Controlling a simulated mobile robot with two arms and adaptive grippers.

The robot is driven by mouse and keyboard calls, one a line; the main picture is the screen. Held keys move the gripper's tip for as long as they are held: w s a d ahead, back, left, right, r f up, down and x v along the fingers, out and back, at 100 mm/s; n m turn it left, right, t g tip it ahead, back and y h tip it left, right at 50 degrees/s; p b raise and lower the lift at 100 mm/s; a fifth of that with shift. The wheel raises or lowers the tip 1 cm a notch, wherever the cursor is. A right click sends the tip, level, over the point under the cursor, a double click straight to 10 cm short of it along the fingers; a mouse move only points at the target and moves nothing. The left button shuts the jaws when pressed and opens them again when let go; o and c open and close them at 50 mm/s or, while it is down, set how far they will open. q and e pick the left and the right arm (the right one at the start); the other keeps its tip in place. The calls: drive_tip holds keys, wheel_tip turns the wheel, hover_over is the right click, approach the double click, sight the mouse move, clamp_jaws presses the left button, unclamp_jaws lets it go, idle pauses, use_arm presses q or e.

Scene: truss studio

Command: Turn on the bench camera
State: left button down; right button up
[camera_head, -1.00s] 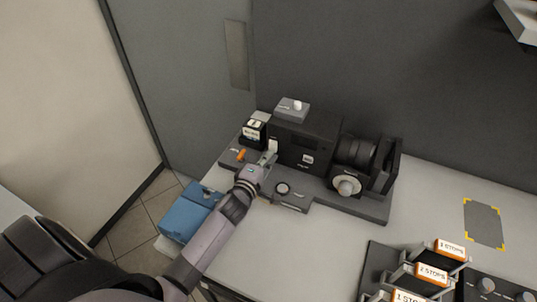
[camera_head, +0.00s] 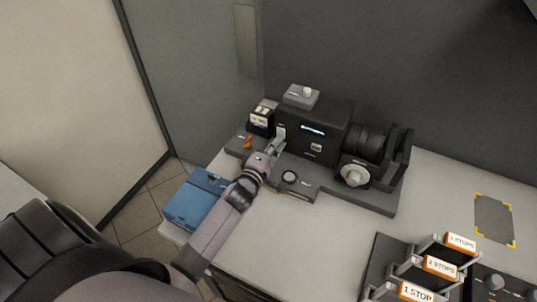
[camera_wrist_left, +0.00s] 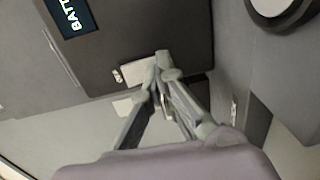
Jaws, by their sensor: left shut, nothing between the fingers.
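The bench camera (camera_head: 330,125) is a black box with a large lens on its right, standing on a dark grey base on the bench. Its small display (camera_head: 312,129) is lit with pale blue text. In the left wrist view the display (camera_wrist_left: 73,14) shows large letters beginning "BATT", cut off by the edge. My left gripper (camera_head: 279,143) is at the camera's lower left front. In the left wrist view its fingertips (camera_wrist_left: 163,63) are together and empty, at a pale plate (camera_wrist_left: 137,71) on the body beside a small switch (camera_wrist_left: 117,76). I cannot tell whether they touch it.
An orange lever (camera_head: 247,142) and a black-and-white block (camera_head: 261,117) are left of the camera. A blue box (camera_head: 193,203) stands at the bench's left edge. A rack with orange-and-white "STOP" holders (camera_head: 440,266) is at the front right. The bench (camera_head: 300,235) is clear between.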

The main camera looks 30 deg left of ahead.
use_arm(q)
drive_tip(key=s, duration=1.1)
drive_tip(key=shift+s+d+r, duration=0.15)
drive_tip(key=shift+d+r, duration=0.15)
drive_tip(key=shift+d, duration=0.05)
